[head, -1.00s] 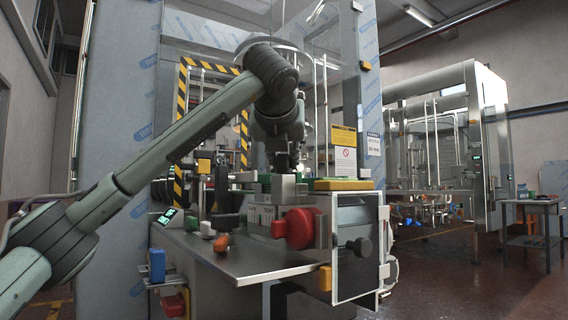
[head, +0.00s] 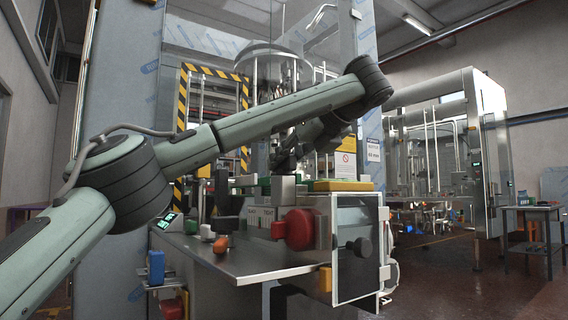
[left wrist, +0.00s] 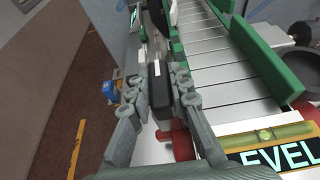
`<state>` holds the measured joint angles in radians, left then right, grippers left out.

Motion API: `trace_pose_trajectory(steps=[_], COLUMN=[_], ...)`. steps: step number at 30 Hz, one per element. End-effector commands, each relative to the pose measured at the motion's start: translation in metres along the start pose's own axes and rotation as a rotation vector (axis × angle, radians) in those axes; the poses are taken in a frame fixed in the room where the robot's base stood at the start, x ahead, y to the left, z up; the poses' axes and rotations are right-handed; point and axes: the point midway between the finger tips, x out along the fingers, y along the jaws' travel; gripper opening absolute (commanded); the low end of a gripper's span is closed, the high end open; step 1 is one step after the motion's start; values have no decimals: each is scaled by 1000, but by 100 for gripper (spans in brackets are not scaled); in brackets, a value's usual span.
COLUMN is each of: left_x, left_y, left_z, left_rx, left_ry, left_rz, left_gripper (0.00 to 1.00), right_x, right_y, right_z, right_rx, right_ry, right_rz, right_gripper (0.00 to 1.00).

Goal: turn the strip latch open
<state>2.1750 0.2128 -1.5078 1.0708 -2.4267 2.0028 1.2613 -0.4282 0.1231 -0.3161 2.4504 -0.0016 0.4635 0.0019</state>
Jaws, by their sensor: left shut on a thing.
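My left gripper (head: 284,168) is at the top of the machine's front bench, its wrist leaning to the right. In the left wrist view, its two fingers (left wrist: 161,88) are closed on the sides of a black, upright block, which I take to be the strip latch (left wrist: 160,92). The latch stands beside the slatted conveyor strip (left wrist: 215,62), on its left edge. In the head view I cannot make out the latch apart from the gripper and the parts around it. The latch's lower end and pivot are hidden. My right gripper is not in view.
Green guide rails (left wrist: 262,62) flank the strip. A yellow level vial (left wrist: 265,137) lies near the right finger. A red knob (head: 300,229) and a clear-fronted box (head: 354,246) sit at the bench front. A striped frame (head: 183,100) stands behind.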

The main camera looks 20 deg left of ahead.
Motion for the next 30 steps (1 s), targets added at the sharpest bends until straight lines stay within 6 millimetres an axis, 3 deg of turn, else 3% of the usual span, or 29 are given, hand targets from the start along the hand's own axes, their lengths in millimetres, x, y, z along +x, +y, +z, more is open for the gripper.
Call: trace_pose_trajectory(steps=[15, 16, 20, 30], left_x=[1, 1, 1, -2], left_y=[0, 0, 0, 0], left_z=[-1, -2, -1, 0], left_rx=[-6, -5, -5, -5], left_ry=[4, 4, 4, 1], left_rz=[20, 20, 19, 16], left_gripper=[0, 21, 37, 40], right_x=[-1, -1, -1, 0], right_y=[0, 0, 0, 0], right_z=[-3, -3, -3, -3], right_rx=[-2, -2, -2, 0], right_ry=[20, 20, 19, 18], right_rz=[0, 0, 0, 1], right_gripper=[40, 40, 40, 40])
